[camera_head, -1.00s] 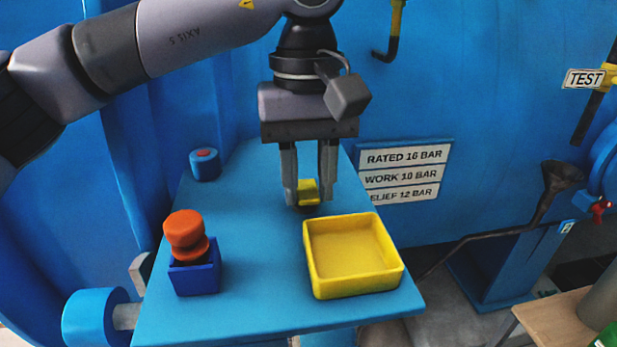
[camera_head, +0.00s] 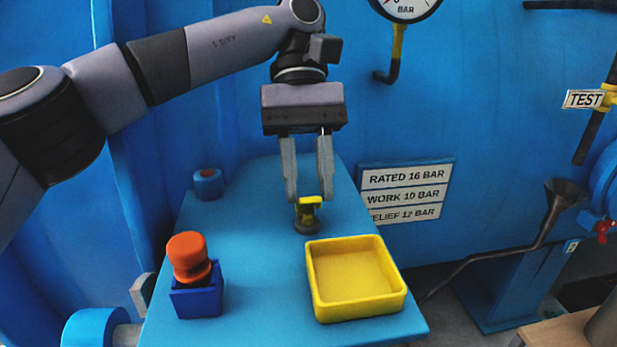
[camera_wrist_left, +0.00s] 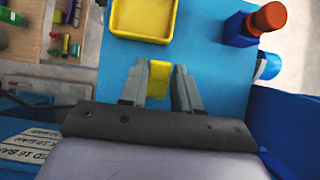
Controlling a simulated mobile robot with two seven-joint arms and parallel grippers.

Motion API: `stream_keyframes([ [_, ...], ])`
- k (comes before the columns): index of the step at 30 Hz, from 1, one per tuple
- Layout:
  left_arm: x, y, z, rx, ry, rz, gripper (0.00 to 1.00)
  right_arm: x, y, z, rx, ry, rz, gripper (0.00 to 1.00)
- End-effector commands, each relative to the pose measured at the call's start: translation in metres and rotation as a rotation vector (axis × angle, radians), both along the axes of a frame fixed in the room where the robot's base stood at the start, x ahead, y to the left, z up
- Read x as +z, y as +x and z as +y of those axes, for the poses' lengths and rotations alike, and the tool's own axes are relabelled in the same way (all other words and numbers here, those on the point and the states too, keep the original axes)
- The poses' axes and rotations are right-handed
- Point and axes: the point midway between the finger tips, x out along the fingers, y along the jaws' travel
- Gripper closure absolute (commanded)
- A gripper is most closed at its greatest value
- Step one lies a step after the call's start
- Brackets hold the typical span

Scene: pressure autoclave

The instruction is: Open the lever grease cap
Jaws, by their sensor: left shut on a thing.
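The grease cap is a small fitting with a yellow top (camera_head: 308,203) on a dark round base (camera_head: 306,225), standing on the blue table behind the yellow tray. My left gripper (camera_head: 308,198) points down over it, its two fingers on either side of the yellow top and shut on it. In the left wrist view the yellow top (camera_wrist_left: 159,78) shows between the fingertips (camera_wrist_left: 160,82). The dark base is hidden in that view. My right gripper is in neither view.
A yellow tray (camera_head: 314,294), empty, sits at the table's front right. A blue box (camera_head: 197,301) with an orange knob (camera_head: 187,257) stands front left. A blue cap with a red top (camera_head: 208,184) is at the back left. A blue wall with signs (camera_head: 405,192) rises behind.

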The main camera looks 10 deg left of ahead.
Motion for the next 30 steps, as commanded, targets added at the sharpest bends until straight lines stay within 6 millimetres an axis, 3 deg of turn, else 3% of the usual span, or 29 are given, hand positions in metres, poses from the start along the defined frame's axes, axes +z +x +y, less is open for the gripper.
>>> stream_keyframes([
  [17,0.0035,0.0026,0.0014,0.006,-0.010,0.014,0.99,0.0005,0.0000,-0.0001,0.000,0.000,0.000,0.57],
  [18,0.0035,0.0026,0.0014,0.006,-0.010,0.014,0.59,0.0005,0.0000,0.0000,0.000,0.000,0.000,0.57],
  [19,0.0035,0.0025,0.0013,0.006,-0.010,0.014,0.49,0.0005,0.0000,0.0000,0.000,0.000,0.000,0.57],
  [30,0.0014,0.0017,0.0008,0.003,-0.008,0.018,0.47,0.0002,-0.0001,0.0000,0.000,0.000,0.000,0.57],
])
